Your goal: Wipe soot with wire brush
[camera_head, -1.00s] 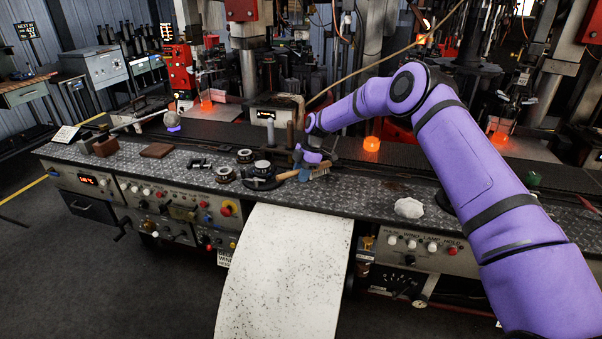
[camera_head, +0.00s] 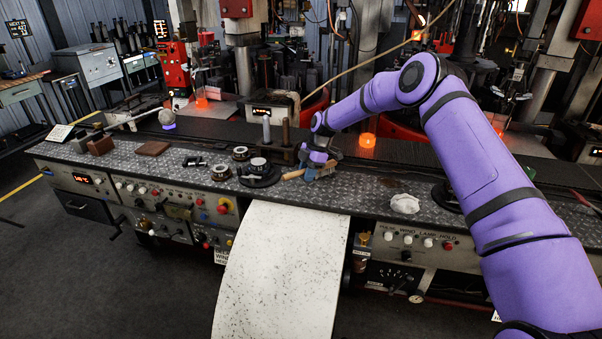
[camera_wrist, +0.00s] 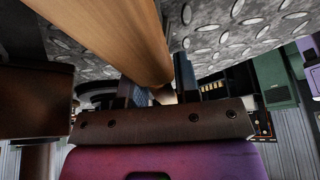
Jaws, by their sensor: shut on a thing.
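The wire brush shows its wooden handle (camera_head: 293,175) at the middle of the bench in the head view, beside a round black mould piece (camera_head: 259,172). My gripper (camera_head: 318,170) is at the brush, its fingers shut on it; the brush head is mostly hidden by the gripper. In the wrist view the handle (camera_wrist: 110,35) crosses large and close past my fingers (camera_wrist: 158,88), over the patterned metal plate. A dark smudge (camera_head: 392,184) lies on the bench right of my gripper; I cannot tell whether it is soot. The bristles' contact with the bench cannot be made out.
The metal-topped bench (camera_head: 345,192) holds ring-shaped mould parts (camera_head: 220,172), a brown block (camera_head: 153,148) and a crumpled white cloth (camera_head: 405,203). A speckled white sheet (camera_head: 280,270) hangs off the front. A glowing orange piece (camera_head: 367,140) stands behind. Bench room right of my gripper is fairly clear.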

